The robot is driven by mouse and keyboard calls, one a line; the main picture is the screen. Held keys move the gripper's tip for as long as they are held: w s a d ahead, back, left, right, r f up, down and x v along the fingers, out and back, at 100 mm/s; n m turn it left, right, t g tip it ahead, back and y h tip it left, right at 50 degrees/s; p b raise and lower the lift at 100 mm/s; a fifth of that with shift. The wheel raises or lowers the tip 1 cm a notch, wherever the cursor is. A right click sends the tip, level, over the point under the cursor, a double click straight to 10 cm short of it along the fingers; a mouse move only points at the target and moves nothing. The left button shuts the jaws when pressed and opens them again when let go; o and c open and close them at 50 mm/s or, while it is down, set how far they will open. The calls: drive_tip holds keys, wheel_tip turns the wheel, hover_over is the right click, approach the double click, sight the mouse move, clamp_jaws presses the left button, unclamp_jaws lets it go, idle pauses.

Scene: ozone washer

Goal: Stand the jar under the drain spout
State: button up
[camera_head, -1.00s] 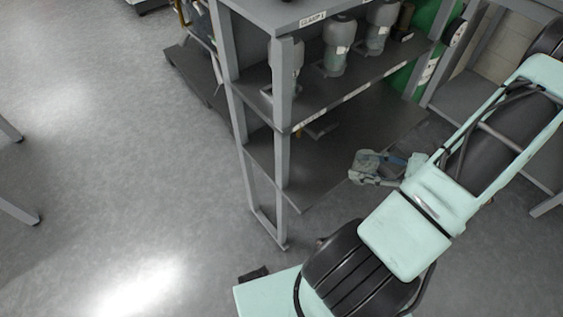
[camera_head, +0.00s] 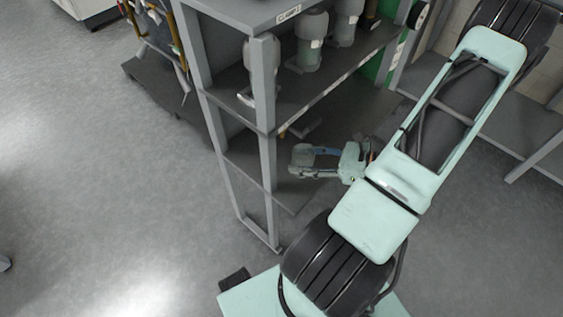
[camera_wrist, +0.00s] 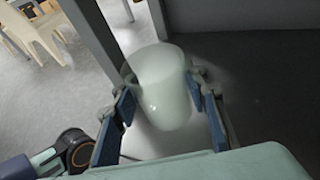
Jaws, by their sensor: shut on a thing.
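A pale, translucent jar (camera_wrist: 165,85) stands between the blue-padded fingers of my gripper (camera_wrist: 163,100) in the wrist view. The fingers are closed around its sides. In the head view, my gripper (camera_head: 315,162) reaches in from the right, low at the open side of the grey shelf rack, near its front post. The jar is hard to make out there among the fingers. I cannot clearly pick out the drain spout in either view. Whether the jar rests on the lower shelf or hangs just above it I cannot tell.
The rack's front post (camera_head: 264,110) stands close to my gripper; a post also shows in the wrist view (camera_wrist: 92,35). Several grey canisters (camera_head: 311,42) stand on the middle shelf above. The lower shelf (camera_head: 243,172) looks mostly bare. Open floor (camera_head: 90,170) lies left.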

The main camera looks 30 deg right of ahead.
drive_tip(key=w+a, duration=0.3)
drive_tip(key=w, duration=0.1)
drive_tip(key=shift+a+b, duration=0.35)
drive_tip(key=shift+w+a+f+b, duration=0.15)
drive_tip(key=shift+f+b, duration=0.25)
drive_tip(key=shift+f, duration=0.5)
drive_tip(key=shift+w+a+f+b, duration=0.1)
drive_tip(key=shift+f+b, duration=0.3)
drive_tip(key=shift+f, duration=0.45)
drive_tip(key=shift+f, duration=0.1)
drive_tip(key=o, duration=1)
drive_tip(key=shift+d, duration=0.1)
drive_tip(key=shift+r, duration=0.2)
drive_tip(key=p+v, duration=0.3)
drive_tip(key=v, duration=0.8)
drive_tip(key=shift+s+d, duration=0.15)
drive_tip(key=shift+s+d+r, duration=0.1)
drive_tip(key=shift+s+d, duration=0.1)
